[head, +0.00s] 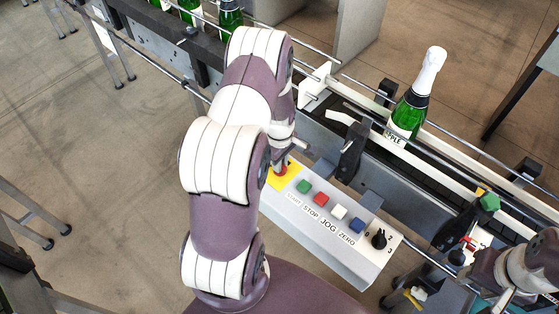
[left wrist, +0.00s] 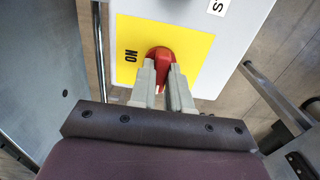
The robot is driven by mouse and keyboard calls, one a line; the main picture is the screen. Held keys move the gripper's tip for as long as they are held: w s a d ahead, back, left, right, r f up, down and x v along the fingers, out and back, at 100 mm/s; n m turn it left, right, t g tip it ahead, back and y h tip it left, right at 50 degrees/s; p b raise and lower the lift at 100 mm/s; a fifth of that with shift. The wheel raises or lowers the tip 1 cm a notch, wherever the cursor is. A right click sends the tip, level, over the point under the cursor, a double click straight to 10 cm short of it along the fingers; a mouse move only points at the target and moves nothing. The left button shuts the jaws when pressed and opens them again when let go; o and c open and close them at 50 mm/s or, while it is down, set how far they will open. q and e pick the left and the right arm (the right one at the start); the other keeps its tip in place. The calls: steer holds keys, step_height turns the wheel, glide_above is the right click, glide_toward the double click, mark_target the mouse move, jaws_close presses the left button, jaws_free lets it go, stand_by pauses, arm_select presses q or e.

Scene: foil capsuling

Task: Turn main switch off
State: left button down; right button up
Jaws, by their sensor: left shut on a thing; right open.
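The main switch is a red rotary knob (left wrist: 161,60) on a yellow plate (left wrist: 193,42) marked ON, seen close in the left wrist view. In the head view the yellow plate (head: 287,181) sits at the left end of the white control panel (head: 330,247), partly hidden by my left arm. My left gripper (left wrist: 165,78) is shut on the red knob, with its two grey fingers on either side of it. My right gripper (head: 470,250) is at the lower right of the head view, apart from the panel, and is open.
The panel has a green button (head: 303,187), a red button (head: 321,199), a white button (head: 339,212), a blue button (head: 357,226) and a black selector (head: 379,239). Behind it, a white-capped green bottle (head: 412,105) stands on the conveyor. More bottles (head: 230,15) stand at the upper left.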

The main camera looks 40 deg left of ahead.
arm_select(q)
steer(key=shift+w+r, duration=0.15)
steer(key=shift+w, duration=0.05)
steer(key=c, duration=1.4)
jaws_free()
steer(key=o, duration=0.3)
steer(key=shift+s, duration=0.1)
steer(key=shift+r, duration=0.3)
step_height(320, 180, up, 12)
steer(key=shift+d+r+b, duration=0.1)
steer(key=shift+b, duration=0.8)
